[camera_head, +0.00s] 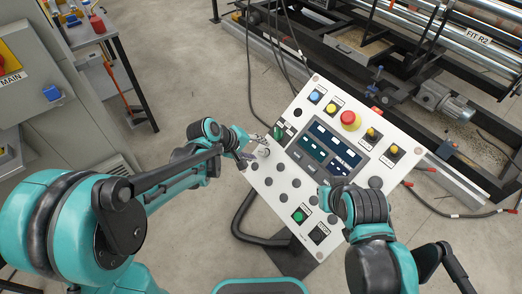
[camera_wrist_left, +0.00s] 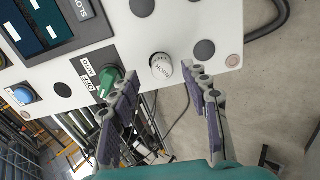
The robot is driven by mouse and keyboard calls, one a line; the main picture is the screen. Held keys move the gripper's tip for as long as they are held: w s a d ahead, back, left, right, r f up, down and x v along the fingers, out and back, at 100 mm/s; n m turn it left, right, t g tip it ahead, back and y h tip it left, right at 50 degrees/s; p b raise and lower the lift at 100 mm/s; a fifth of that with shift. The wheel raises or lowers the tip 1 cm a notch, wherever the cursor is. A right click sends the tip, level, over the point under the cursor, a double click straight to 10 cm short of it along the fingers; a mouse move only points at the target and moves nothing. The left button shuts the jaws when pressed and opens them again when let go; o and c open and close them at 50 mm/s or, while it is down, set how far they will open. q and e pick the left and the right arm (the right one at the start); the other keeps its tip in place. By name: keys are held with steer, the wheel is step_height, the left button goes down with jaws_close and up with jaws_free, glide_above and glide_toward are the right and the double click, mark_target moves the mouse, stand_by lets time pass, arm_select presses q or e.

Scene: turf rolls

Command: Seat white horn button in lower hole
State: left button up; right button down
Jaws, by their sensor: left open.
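The white horn button (camera_wrist_left: 161,67), marked HORN, stands up from the white control panel (camera_wrist_left: 232,20) near its edge. In the head view the button (camera_head: 264,152) is small at the panel's left side, by my left fingertips. My left gripper (camera_head: 256,147) is open. In the left wrist view its fingers (camera_wrist_left: 155,90) lie either side of the button, apart from it. How deep the button sits is hidden. Several dark round holes (camera_head: 268,181) dot the panel; I cannot tell which is the lower one. My right gripper (camera_head: 328,198) is at the panel's right side, its jaws unclear.
A green selector knob (camera_wrist_left: 110,78) is close to my left finger. The panel also carries screens (camera_head: 324,147), a red emergency stop (camera_head: 350,120) and a green button (camera_head: 299,215). A roller machine (camera_head: 435,95) stands behind.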

arm_select(q)
steer(key=v, duration=0.8)
steer(key=shift+a+r, duration=0.2)
